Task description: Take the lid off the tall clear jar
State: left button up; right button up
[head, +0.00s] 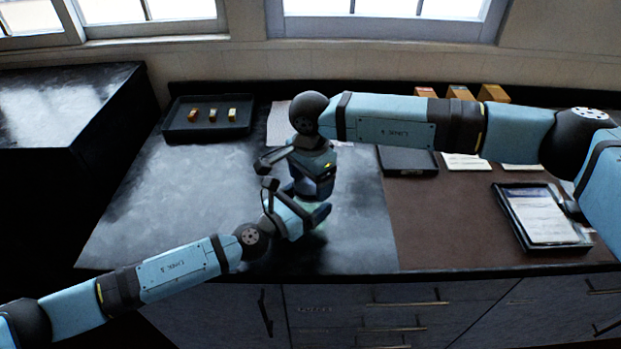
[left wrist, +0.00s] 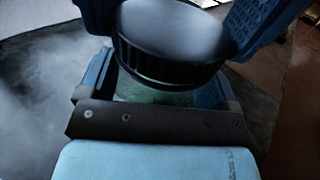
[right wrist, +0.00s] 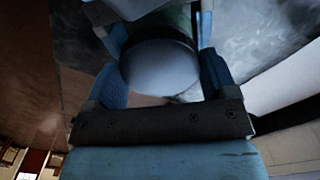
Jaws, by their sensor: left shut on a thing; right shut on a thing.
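The tall jar (left wrist: 150,96) shows as greenish clear glass under its lid in the left wrist view; the grippers mostly hide it in the head view. Its lid (left wrist: 172,38) is a dark ribbed ring with a smooth grey top, also seen in the right wrist view (right wrist: 160,68). My left gripper (head: 312,214) is shut on the jar, low over the counter. My right gripper (head: 313,187) comes from above and is shut on the lid. The lid sits directly over the jar's mouth; I cannot tell whether there is a gap.
A black tray (head: 173,132) with small blocks is at the back left. A tray with papers (head: 545,213) lies at the right. Small boxes (head: 460,92) stand at the back right. The grey counter mat (head: 180,215) left of the grippers is clear.

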aim_at(310, 182)
jog(key=shift+n, duration=0.6)
jog(key=shift+r, duration=0.15)
jog(key=shift+r, duration=1)
jog(key=shift+r, duration=2)
pick_arm(q)
jog(key=o, duration=1.5)
jog(key=shift+o, duration=0.2)
